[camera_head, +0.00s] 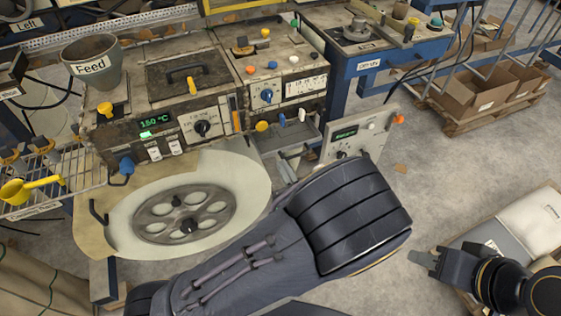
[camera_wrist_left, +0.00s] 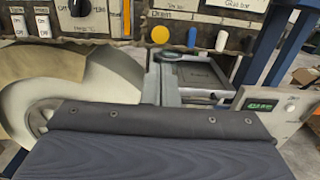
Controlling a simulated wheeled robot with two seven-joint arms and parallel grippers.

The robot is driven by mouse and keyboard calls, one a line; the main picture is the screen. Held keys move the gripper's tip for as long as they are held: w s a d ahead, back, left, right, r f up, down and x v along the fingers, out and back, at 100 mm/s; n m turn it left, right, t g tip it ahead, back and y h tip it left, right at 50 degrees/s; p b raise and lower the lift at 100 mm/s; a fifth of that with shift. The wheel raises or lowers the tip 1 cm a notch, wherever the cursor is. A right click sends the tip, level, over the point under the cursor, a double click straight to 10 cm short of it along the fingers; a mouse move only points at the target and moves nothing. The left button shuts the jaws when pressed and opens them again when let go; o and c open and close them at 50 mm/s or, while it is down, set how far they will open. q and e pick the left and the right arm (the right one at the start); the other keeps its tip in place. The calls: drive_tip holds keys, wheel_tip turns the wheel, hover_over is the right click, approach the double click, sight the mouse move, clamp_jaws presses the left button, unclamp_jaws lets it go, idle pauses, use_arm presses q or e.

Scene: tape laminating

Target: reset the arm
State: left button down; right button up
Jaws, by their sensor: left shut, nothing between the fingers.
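My left arm reaches in from the bottom of the head view, and its broad dark forearm covers the middle front. My left gripper (camera_head: 288,165) shows only in part beyond it, as grey fingers in front of the machine, by the drawer below the knobs. It is shut and empty. In the left wrist view a dark padded part of my arm fills the lower half. My right gripper (camera_head: 418,257) is at the lower right of the head view, pointing left above the floor. Its fingertips are too small to tell if they are open.
A worn laminating machine (camera_head: 215,95) with knobs stands ahead, with a grey Feed hopper (camera_head: 92,66) at its left. A large wheel (camera_head: 185,214) is in front. A small panel (camera_head: 345,135) with a green display stands right of my left gripper. Boxes (camera_head: 480,90) are at the back right.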

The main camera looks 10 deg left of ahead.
idle(0.5)
use_arm(q)
drive_tip(key=s+a+n+g+h, duration=0.2)
drive_tip(key=s+a+n+g, duration=1)
drive_tip(key=a+n+g, duration=0.3)
drive_tip(key=s+d+r+n+t+h, duration=0.2)
drive_tip(key=s+r+n+t+h, duration=0.3)
drive_tip(key=n, duration=1.1)
drive_tip(key=shift+s+d+r+t+h, duration=0.35)
drive_tip(key=shift+s+r+h, duration=1.3)
drive_tip(key=shift+h, duration=1.75)
